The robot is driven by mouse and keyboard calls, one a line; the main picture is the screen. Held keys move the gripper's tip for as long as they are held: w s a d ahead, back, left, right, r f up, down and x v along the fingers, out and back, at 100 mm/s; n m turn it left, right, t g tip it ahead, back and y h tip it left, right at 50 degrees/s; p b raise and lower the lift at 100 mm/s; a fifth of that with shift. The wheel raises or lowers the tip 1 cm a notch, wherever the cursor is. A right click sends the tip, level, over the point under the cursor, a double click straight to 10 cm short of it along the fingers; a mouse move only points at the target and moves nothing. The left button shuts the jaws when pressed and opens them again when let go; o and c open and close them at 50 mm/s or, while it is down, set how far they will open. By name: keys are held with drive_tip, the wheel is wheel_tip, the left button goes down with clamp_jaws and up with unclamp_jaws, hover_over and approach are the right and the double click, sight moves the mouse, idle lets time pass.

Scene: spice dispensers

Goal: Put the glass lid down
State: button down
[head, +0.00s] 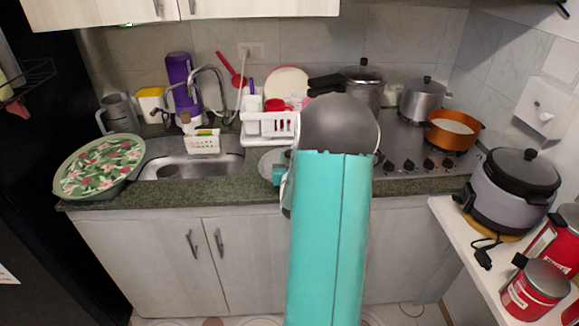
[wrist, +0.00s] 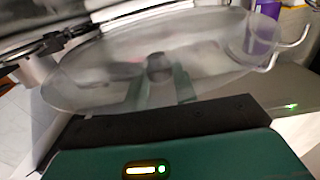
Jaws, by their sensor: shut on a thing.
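The glass lid (wrist: 95,78) is a round, see-through disc filling much of the wrist view, with a dark knob (wrist: 159,66) near its middle. My gripper (wrist: 160,82) is shut on that knob, its green fingers on either side of it. In the head view a pale part of the lid (head: 268,160) shows just left of my arm, over the counter's front edge. My arm hides most of the lid and gripper there. I cannot tell whether the lid touches the counter.
The green counter (head: 225,183) has a sink (head: 190,168) and a white dish rack (head: 268,128) at its back. A floral tray (head: 100,165) lies at left. The stove (head: 425,145) with several pots is at right. A rice cooker (head: 512,190) and red canisters (head: 535,290) stand at far right.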

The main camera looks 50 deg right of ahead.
drive_tip(key=shift+f, duration=1.45)
drive_tip(key=shift+f, duration=0.2)
drive_tip(key=c, duration=1.1)
unclamp_jaws()
drive_tip(key=shift+r, duration=0.1)
drive_tip(key=shift+a+r, duration=0.1)
drive_tip(key=v, duration=1.1)
drive_tip(key=shift+s+a, duration=0.3)
